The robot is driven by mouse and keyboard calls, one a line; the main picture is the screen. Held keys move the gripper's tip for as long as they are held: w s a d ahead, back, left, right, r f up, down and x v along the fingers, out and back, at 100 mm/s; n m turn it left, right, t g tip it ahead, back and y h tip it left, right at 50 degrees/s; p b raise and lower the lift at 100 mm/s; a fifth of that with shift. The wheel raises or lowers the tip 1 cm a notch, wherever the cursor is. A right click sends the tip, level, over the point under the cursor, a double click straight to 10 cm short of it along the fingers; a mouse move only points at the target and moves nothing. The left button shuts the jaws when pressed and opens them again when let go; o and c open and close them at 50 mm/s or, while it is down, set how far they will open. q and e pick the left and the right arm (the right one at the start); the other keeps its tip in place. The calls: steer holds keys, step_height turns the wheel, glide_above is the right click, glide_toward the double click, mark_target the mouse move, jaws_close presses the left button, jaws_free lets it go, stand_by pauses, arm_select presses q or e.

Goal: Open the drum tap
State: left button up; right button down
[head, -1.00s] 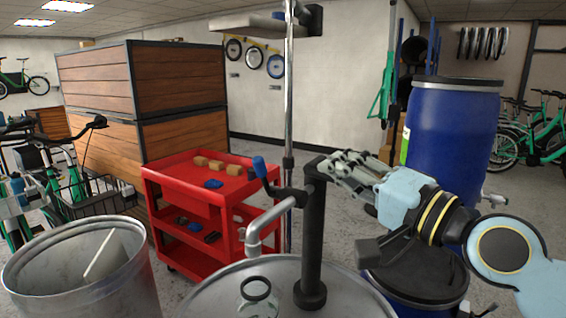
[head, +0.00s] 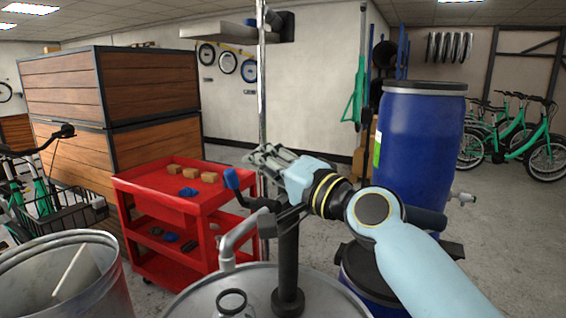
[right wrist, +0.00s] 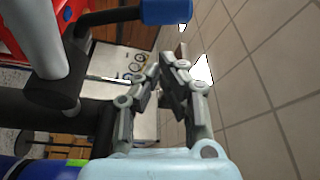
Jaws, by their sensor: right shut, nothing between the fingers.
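A small grey tap (head: 463,197) sticks out low on the right side of the upper blue drum (head: 420,140); whether its lever is turned is too small to tell. This drum stands on top of a lower blue drum. My right gripper (head: 257,157) is shut and empty, to the left of the drum and well apart from the tap, over the head of a black hand pump. In the right wrist view its fingertips (right wrist: 160,66) meet with nothing between them; the tap is not seen there. My left gripper is not in view.
The pump (head: 288,265) stands on a steel drum (head: 330,300) in front, its blue-ended crank (head: 232,179) beside my right gripper. A red cart (head: 150,187) and an open steel barrel (head: 105,290) stand left. Floor right of the blue drums is clear.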

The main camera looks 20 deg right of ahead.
mark_target(233, 187)
steer(key=shift+s+a+f, duration=0.3)
steer(key=shift+s+a, duration=0.2)
steer(key=shift+a, duration=0.05)
steer(key=shift+s+a+f, duration=0.25)
steer(key=shift+s+a, duration=0.2)
steer(key=shift+a, duration=0.05)
steer(key=a+n+y+b, duration=0.1)
steer(key=n+b, duration=0.1)
steer(key=b, duration=0.3)
steer(key=s+f+n+b, duration=0.1)
steer(key=n+b, duration=0.2)
steer(key=b, duration=0.2)
steer(key=s+a+f+n+y+b, duration=0.1)
steer(key=n+b, duration=0.1)
steer(key=b, duration=0.3)
steer(key=shift+s+a+f+t+y, duration=0.1)
steer(key=shift+a+f+t+y, duration=0.15)
steer(key=shift+a+t+y, duration=0.05)
steer(key=shift+s+a+r+n+b, duration=0.1)
steer(key=shift+a+n+b, duration=0.05)
steer(key=shift+n+b, duration=0.7)
steer(key=shift+r, duration=0.1)
